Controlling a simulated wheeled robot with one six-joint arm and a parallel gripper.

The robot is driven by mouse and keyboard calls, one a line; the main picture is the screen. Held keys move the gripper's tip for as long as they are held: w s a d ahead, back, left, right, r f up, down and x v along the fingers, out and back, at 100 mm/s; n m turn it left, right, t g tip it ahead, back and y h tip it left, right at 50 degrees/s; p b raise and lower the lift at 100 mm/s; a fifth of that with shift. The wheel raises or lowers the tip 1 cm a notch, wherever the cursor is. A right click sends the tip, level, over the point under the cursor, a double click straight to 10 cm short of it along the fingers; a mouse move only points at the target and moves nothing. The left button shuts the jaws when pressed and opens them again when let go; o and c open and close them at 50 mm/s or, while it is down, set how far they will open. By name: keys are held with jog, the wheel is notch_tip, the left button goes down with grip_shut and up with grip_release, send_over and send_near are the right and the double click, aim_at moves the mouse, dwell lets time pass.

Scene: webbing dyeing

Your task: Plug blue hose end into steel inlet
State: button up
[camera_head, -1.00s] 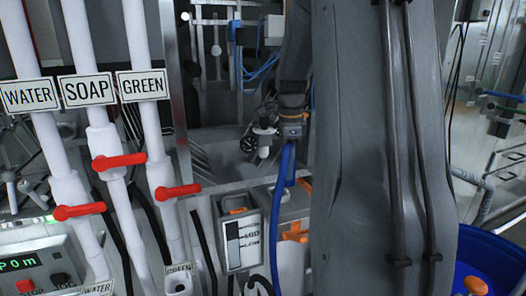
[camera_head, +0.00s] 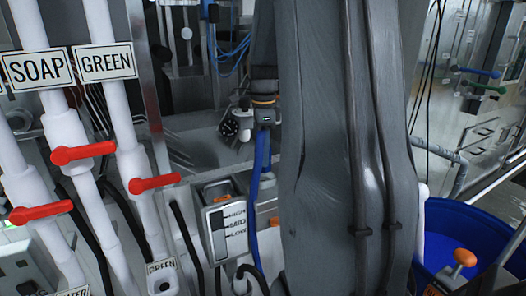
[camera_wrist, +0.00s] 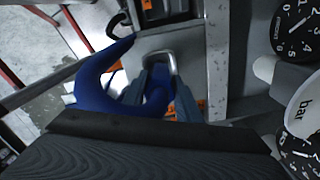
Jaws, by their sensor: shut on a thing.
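My gripper (camera_wrist: 158,98) is shut on the blue hose in the wrist view. The blue hose (camera_wrist: 95,88) bends in a loop to the left of the fingers and back between them. In the head view the hose (camera_head: 256,185) hangs below my wrist, partly hidden by my arm. A bright steel U-shaped rim (camera_wrist: 171,62) shows just beyond the fingers in the wrist view. I cannot tell whether it is the steel inlet or whether the hose end touches it. The hose end is hidden.
White pipes with red valve handles (camera_head: 84,153) and SOAP and GREEN signs stand at left. A grey level box (camera_head: 226,232) is near the hose. A blue bin (camera_head: 455,222) stands at right. Pressure gauges (camera_wrist: 292,30) border the wrist view's right side.

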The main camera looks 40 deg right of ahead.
jog(key=shift+f+b, duration=0.95)
jog(key=shift+f, duration=1.05)
jog(key=o, duration=1.3)
jog(key=shift+r+b, duration=1.05)
jog(key=shift+r, duration=2.9)
